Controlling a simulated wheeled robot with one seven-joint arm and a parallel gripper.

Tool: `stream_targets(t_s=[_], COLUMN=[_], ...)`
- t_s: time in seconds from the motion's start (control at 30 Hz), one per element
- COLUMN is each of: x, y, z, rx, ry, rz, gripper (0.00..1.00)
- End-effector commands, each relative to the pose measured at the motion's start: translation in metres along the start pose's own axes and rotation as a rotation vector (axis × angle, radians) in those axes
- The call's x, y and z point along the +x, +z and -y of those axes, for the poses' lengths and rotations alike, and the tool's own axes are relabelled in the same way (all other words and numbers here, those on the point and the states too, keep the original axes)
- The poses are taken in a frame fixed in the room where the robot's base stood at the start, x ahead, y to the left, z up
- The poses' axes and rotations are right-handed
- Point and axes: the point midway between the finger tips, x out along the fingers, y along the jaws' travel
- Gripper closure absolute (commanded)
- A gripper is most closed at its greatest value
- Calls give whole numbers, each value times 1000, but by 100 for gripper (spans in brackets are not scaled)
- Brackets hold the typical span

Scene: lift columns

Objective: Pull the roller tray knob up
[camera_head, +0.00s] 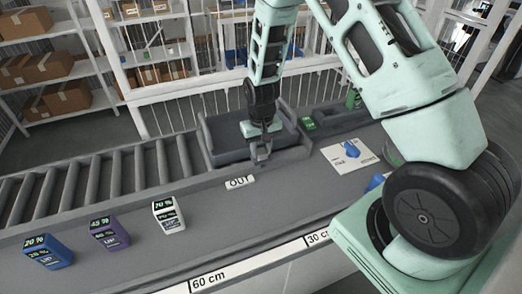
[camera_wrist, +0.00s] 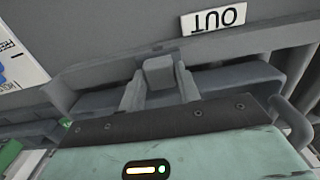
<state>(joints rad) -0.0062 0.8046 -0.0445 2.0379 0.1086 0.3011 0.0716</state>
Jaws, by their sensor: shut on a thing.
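The grey roller tray (camera_head: 222,134) sits at the right end of the roller conveyor, behind the counter strip with the OUT label (camera_head: 240,182). The tray knob (camera_wrist: 159,71) is a small grey block at the tray's near edge in the wrist view. My gripper (camera_head: 260,158) points down at the tray's near side in the head view. In the wrist view its two fingers (camera_wrist: 158,85) stand on either side of the knob and are shut on it. The knob is too small to make out in the head view.
Blue, purple and white boxes (camera_head: 110,232) with percent displays stand on the counter at left. A white card (camera_head: 350,155) with a blue object lies right of the tray. A green item (camera_head: 308,123) sits beside the tray. Rollers (camera_head: 110,175) run left. Shelves with cartons stand behind.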

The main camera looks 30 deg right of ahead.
Motion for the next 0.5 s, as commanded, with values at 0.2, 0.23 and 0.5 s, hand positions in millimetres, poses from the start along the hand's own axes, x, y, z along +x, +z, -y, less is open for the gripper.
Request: stream_targets(t_s=[0.2, 0.23, 0.5], x=[0, 0, -5], y=[0, 0, 0], z=[0, 0, 0], rx=[0, 0, 0], ry=[0, 0, 0], rz=[0, 0, 0], gripper=[82, 82, 82])
